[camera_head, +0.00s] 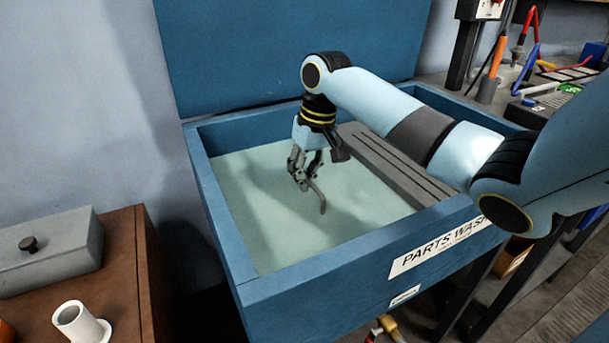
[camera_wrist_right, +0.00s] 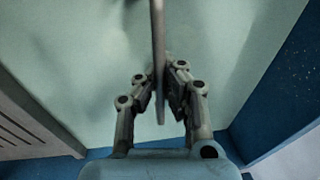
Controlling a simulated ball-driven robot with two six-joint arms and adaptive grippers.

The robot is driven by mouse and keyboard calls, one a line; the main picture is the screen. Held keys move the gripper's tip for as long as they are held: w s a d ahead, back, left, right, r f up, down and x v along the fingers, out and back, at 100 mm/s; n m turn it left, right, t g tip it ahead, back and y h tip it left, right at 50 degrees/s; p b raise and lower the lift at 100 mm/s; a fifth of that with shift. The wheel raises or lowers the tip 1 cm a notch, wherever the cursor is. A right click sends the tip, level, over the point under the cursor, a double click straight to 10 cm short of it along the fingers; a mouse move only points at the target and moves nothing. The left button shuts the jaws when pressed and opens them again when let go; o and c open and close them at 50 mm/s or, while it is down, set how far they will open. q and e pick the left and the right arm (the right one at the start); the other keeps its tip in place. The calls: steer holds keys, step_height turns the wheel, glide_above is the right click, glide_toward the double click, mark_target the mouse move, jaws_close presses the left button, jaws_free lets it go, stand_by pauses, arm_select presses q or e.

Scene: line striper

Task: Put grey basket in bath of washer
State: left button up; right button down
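The blue parts washer (camera_head: 330,272) stands open, with pale green liquid (camera_head: 265,190) filling its bath. My right gripper (camera_head: 303,180) is inside the washer, low over the bath. Its fingers are close together on a thin grey curved strip, which looks like the grey basket's handle (camera_head: 321,198). The strip also shows between the fingers (camera_wrist_right: 165,85) in the right wrist view, as a narrow grey bar (camera_wrist_right: 158,40). The strip's lower end reaches down towards the liquid. No basket body shows in either view; I cannot tell whether the liquid hides it. My left gripper is not in view.
A grey slotted shelf (camera_head: 385,165) lies along the bath's right side. The raised blue lid (camera_head: 270,50) stands behind. At the left, a brown cabinet (camera_head: 120,265) holds a grey lidded box (camera_head: 50,250) and a white flanged tube (camera_head: 80,322). A cluttered bench is at the upper right.

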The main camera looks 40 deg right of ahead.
steer(key=c, duration=1.5)
jaws_free()
steer(key=r, duration=0.4)
steer(key=s+r+p, duration=0.1)
steer(key=r, duration=0.3)
steer(key=d+r, duration=0.1)
steer(key=r, duration=0.3)
steer(key=shift+s+d, duration=0.1)
steer(key=shift+s, duration=0.2)
